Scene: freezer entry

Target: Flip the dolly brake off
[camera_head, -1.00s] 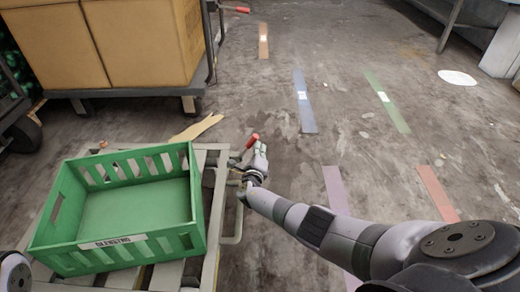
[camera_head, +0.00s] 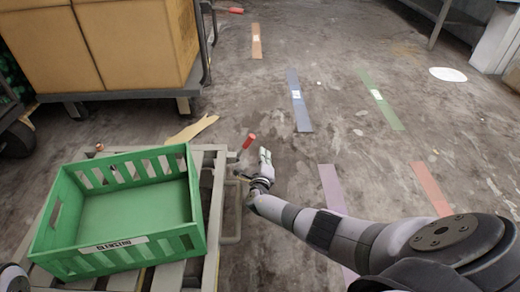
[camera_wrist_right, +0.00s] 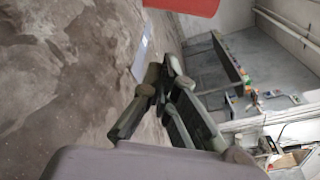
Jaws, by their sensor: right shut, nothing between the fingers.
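The dolly (camera_head: 221,190) is a pale slatted platform at the lower left in the head view. A brake lever with a red grip (camera_head: 249,141) stands at its far right corner, tilted up and to the right. My right gripper (camera_head: 265,154) is just right of the red grip, with a small gap of floor between them. It is shut and empty. In the right wrist view, the gripper fingers (camera_wrist_right: 164,75) point up and the red grip (camera_wrist_right: 185,5) is cut off at the top edge. My left gripper is out of view.
An empty green crate (camera_head: 128,249) sits on the dolly. A cart (camera_head: 140,94) with cardboard boxes (camera_head: 135,45) stands behind it. A torn cardboard piece (camera_head: 192,129) lies between them. The floor to the right, with coloured tape strips (camera_head: 299,101), is open.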

